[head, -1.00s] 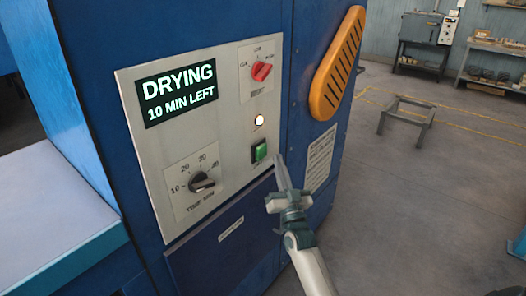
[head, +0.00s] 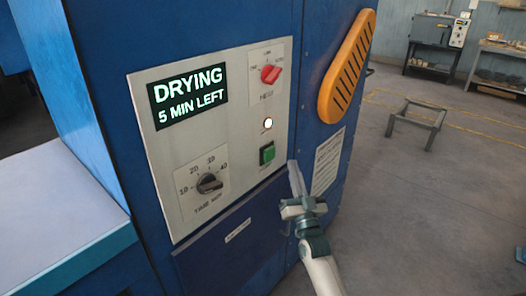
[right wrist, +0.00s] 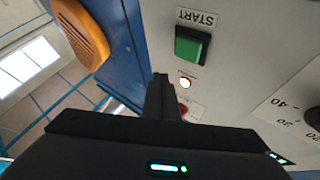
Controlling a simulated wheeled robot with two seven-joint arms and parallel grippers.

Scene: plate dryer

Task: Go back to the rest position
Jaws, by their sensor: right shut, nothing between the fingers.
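My right gripper (head: 294,172) is shut and empty, in front of the lower right edge of the dryer's control panel (head: 163,140). It also shows in the right wrist view (right wrist: 161,82), near the panel. The green start button (head: 267,152) is just up and left of the gripper; the right wrist view shows it too (right wrist: 192,46). A lit lamp (head: 268,123) is above the button. The display (head: 190,96) reads "DRYING 5 MIN LEFT". The red heat knob (head: 270,74) and the black time knob (head: 209,183) are on the panel. My left gripper is not in view.
An orange vented cover (head: 347,68) sticks out from the blue dryer at the right of the panel. A light ledge (head: 55,215) juts out at the left. A low metal frame (head: 417,118) stands on the floor. Open floor (head: 440,210) lies at the right.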

